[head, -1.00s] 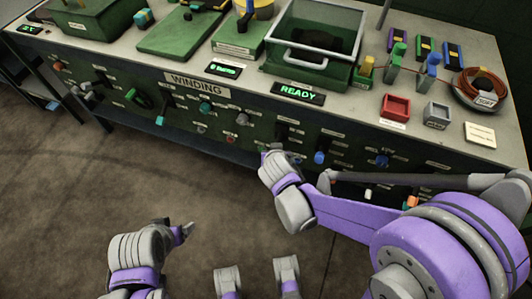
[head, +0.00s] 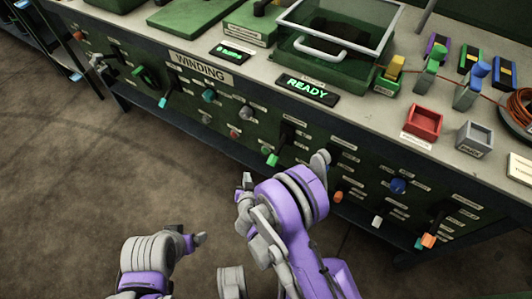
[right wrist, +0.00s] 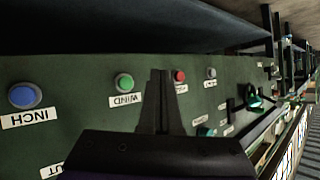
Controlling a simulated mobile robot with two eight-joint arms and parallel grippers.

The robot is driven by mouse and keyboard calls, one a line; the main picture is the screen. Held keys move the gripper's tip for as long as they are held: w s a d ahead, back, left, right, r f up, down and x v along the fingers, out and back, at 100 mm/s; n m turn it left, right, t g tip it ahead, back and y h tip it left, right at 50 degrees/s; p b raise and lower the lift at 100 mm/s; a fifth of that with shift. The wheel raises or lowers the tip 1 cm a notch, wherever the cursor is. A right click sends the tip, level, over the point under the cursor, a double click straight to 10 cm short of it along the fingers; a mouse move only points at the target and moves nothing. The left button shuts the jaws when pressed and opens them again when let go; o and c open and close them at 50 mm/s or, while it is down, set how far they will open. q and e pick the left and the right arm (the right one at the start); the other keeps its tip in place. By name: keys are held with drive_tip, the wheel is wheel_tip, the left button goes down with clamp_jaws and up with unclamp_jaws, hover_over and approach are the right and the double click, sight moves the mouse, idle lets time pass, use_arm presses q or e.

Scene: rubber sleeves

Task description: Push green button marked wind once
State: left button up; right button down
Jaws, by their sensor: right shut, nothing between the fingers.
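In the right wrist view the green button (right wrist: 124,82) is a round button in a pale ring on the dark green panel. Its label WIND appears upside down beside it. My right gripper (right wrist: 162,74) is shut and empty, with its fingers just to the right of the button in that picture. I cannot tell the gap between fingertips and panel.
In the right wrist view a blue INCH button (right wrist: 22,96), a red button (right wrist: 179,76) and a grey button (right wrist: 211,73) neighbour the green one. The floor (head: 80,190) at left is clear.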

sight(265, 151)
drive_tip(key=w+d, duration=0.5)
drive_tip(key=w, duration=0.2)
drive_tip(key=shift+b, duration=0.45)
drive_tip(key=shift+w+d, duration=0.15)
idle(2.0)
drive_tip(key=shift+w+d, duration=0.2)
drive_tip(key=shift+w, duration=0.05)
drive_tip(key=shift+w+d+r, duration=0.3)
drive_tip(key=shift+w+d, duration=0.1)
drive_tip(key=shift+w, duration=0.1)
idle(1.2)
drive_tip(key=shift+s+a, duration=0.15)
drive_tip(key=shift+s, duration=0.15)
drive_tip(key=shift+s+f, duration=0.1)
drive_tip(key=shift+f, duration=0.05)
